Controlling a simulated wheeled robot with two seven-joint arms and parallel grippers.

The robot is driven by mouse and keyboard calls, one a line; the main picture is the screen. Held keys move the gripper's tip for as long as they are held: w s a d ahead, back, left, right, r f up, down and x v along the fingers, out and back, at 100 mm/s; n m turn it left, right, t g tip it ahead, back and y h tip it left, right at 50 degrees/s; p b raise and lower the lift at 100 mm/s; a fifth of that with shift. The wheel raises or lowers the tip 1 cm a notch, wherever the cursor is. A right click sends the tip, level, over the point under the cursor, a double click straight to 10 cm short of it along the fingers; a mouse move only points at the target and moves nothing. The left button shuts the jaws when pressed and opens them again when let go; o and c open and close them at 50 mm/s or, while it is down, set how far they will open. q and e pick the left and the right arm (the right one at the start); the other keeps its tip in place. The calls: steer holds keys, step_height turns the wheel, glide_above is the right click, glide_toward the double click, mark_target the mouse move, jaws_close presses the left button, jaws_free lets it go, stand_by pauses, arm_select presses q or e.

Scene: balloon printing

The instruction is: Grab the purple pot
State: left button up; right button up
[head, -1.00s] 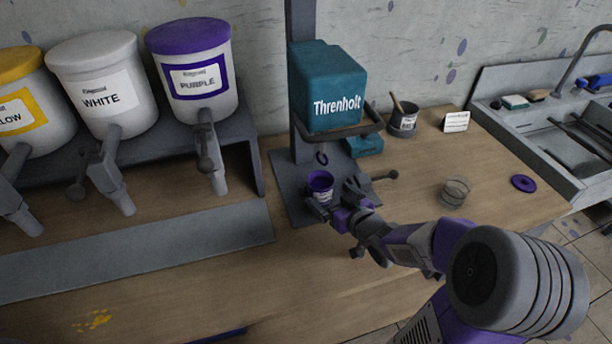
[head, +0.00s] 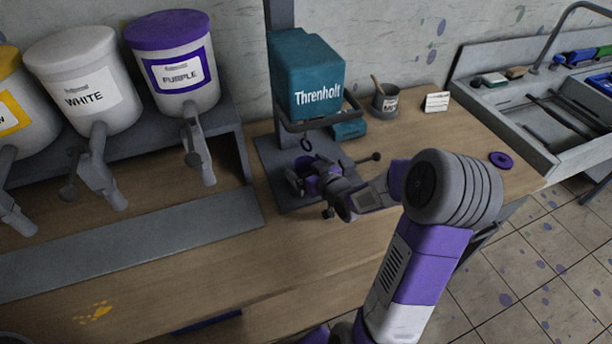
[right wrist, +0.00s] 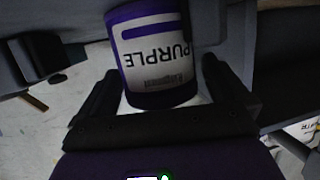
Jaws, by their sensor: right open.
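The purple pot (head: 304,163) stands on the dark base of the Threnholt machine (head: 310,78), mostly hidden by my right gripper in the head view. In the right wrist view the pot (right wrist: 155,50), with its upside-down PURPLE label, sits between the two fingers. My right gripper (head: 309,174) is open around the pot, with a finger on each side. Its fingers also show in the right wrist view (right wrist: 158,92). Whether they touch the pot I cannot tell. My left gripper is not in view.
Dispensers labelled WHITE (head: 85,80) and PURPLE (head: 172,62) stand on a grey shelf at left. The front counter is mostly clear.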

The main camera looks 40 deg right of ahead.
steer(key=shift+c, duration=0.3)
steer(key=c, duration=1)
steer(key=shift+r, duration=0.15)
